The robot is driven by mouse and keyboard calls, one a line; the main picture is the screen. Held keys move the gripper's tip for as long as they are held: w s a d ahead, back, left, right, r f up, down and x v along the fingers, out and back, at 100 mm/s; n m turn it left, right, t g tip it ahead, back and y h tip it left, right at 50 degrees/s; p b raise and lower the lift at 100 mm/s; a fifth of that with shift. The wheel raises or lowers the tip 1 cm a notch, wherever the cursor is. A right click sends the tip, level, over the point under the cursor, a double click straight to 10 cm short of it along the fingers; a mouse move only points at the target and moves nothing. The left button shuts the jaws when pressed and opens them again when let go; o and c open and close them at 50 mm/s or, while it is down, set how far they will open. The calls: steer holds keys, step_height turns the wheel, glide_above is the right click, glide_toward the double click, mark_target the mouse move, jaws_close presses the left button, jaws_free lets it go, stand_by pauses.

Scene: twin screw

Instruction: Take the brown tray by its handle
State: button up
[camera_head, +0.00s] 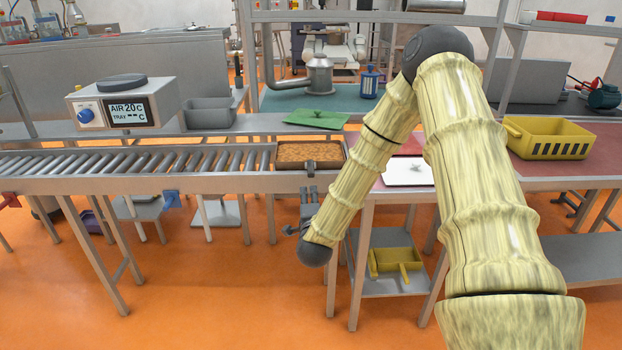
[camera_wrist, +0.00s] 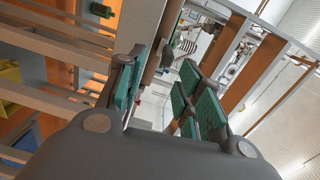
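The brown tray (camera_head: 336,163) sits at the right end of the roller conveyor in the head view, with an orange-brown surface inside a dark rim. Its handle (camera_head: 310,166) shows as a small dark piece at the middle of its front side. My gripper (camera_head: 308,190) is just below and in front of the handle, fingers pointing toward it. In the wrist view my gripper (camera_wrist: 165,78) has its green-padded fingers apart, so it is open. A grey-brown bar shows between and beyond the fingers there; I cannot tell whether it is the handle. No grip on the tray is visible.
The roller conveyor (camera_head: 120,168) runs left from the tray. A white plate (camera_head: 408,172) and a yellow crate (camera_head: 550,138) are to the right. A shelf (camera_head: 385,282) with yellow items stands below, close to my arm.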

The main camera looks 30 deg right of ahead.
mark_target(311, 170)
steer(key=shift+m+h, duration=0.5)
steer(key=shift+m, duration=0.1)
steer(key=x, duration=0.4)
steer(key=r+b+x, duration=0.1)
steer(key=x, duration=0.9)
steer(key=shift+s+d+r, duration=0.1)
steer(key=shift+d+r, duration=0.05)
steer(key=shift+d, duration=0.2)
steer(key=shift+w+d+r, duration=0.15)
steer(key=shift+w+d, duration=0.05)
steer(key=shift+w, duration=0.15)
steer(key=shift+c, duration=1.4)
steer(key=c, duration=0.3)
